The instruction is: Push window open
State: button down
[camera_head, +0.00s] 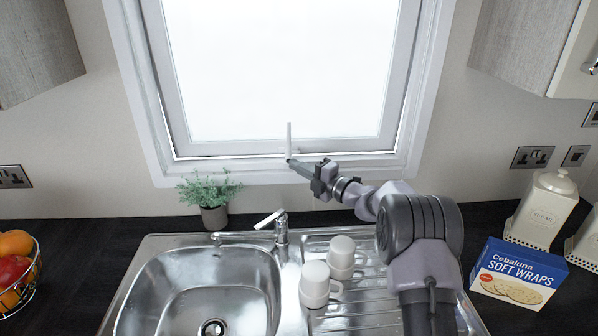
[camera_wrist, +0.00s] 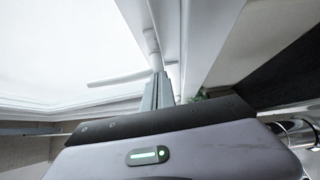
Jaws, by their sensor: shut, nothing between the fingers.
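The window (camera_head: 285,70) has a white frame and a bright pane above the sink. A thin dark line runs along the sash's lower edge; I cannot tell if the sash is ajar. Its slim white handle (camera_head: 289,138) stands upright at the bottom middle of the sash. My gripper (camera_head: 289,162) is shut and empty, its tips at the lower end of the handle. In the wrist view the gripper's fingers (camera_wrist: 158,90) point at the base of the white handle (camera_wrist: 115,78), touching or very close; I cannot tell which.
A potted plant (camera_head: 211,196) stands left of the tap (camera_head: 279,226) below the window. White cups (camera_head: 316,284) stand on the drainer beside the sink (camera_head: 203,285). A wraps box (camera_head: 518,274) and sugar jar (camera_head: 543,208) are at right, a fruit bowl (camera_head: 17,292) at left. Cabinets hang either side.

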jog(key=shift+r, duration=0.1)
jog(key=s+d+r+p, duration=0.1)
jog(key=s+r+p, duration=0.15)
jog(key=s, duration=0.55)
jog(key=s+d+r+p, duration=0.1)
jog(key=s+r+p, duration=0.15)
jog(key=s, duration=0.55)
jog(key=s+a+r+n+g+h+b, duration=0.15)
jog(key=s+a+n+g, duration=0.35)
jog(key=s+n, duration=0.6)
jog(key=s+a+r+n+g+b, duration=0.15)
jog(key=s+a+n+g, duration=0.3)
jog(key=s+n, duration=0.6)
jog(key=s+d+f+n+t+h+b, duration=0.1)
jog(key=s+d+f+n+h, duration=0.1)
jog(key=s+d+n+h, duration=0.3)
jog(key=s+d+f+n+t+h+b, duration=0.1)
jog(key=s+d+f+n+h, duration=0.2)
jog(key=s+d+n, duration=0.4)
jog(key=s+n+h, duration=0.1)
jog(key=s+n, duration=0.1)
jog(key=n, duration=0.4)
jog(key=shift+d+n+h, duration=0.35)
